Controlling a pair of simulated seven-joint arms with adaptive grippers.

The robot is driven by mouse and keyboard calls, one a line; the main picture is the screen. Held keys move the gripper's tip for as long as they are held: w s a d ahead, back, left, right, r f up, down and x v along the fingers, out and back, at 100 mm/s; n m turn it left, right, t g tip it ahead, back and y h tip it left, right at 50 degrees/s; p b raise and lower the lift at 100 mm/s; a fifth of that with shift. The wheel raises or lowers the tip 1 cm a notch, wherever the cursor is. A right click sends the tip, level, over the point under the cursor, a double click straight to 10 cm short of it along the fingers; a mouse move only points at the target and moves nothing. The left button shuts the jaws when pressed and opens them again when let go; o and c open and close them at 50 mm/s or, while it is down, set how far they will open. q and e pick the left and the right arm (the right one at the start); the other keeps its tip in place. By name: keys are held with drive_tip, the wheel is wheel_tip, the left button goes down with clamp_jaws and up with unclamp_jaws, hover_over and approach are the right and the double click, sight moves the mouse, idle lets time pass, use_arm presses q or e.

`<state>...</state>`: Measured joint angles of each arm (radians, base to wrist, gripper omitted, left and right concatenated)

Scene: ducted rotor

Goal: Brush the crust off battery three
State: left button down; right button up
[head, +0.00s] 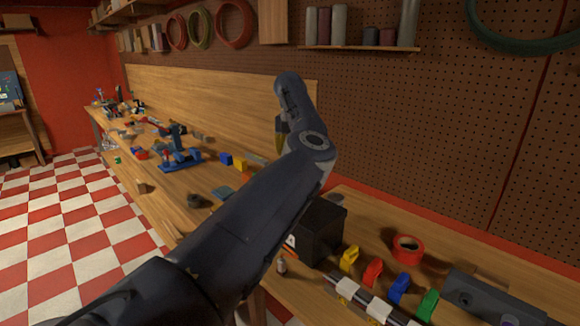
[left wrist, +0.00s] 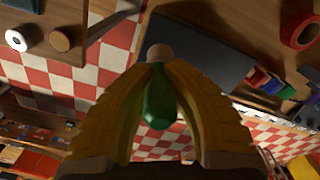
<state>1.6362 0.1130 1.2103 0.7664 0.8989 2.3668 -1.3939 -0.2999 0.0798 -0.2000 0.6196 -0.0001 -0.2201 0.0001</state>
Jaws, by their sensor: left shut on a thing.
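My left gripper (head: 280,143) is raised above the bench, partly hidden behind my own arm. In the left wrist view its yellow fingers (left wrist: 158,72) are shut on a green handled tool (left wrist: 160,100) with a pale tan end. Its bristles cannot be made out. A black box-shaped battery (head: 322,230) stands on the bench below and right of the gripper, partly covered by my arm. Its dark side also shows in the left wrist view (left wrist: 205,55). I cannot tell whether it is battery three, and no crust can be made out. My right gripper is not in view.
Yellow (head: 349,259), red (head: 372,272), blue (head: 398,288) and green (head: 427,305) clips stand in a row right of the black box. A red tape roll (head: 408,247) lies behind them. A blue vise-like tool (head: 180,158) stands farther along the bench. A pegboard wall rises behind.

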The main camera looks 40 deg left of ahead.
use_arm(q)
drive_tip(key=shift+r, duration=1.3)
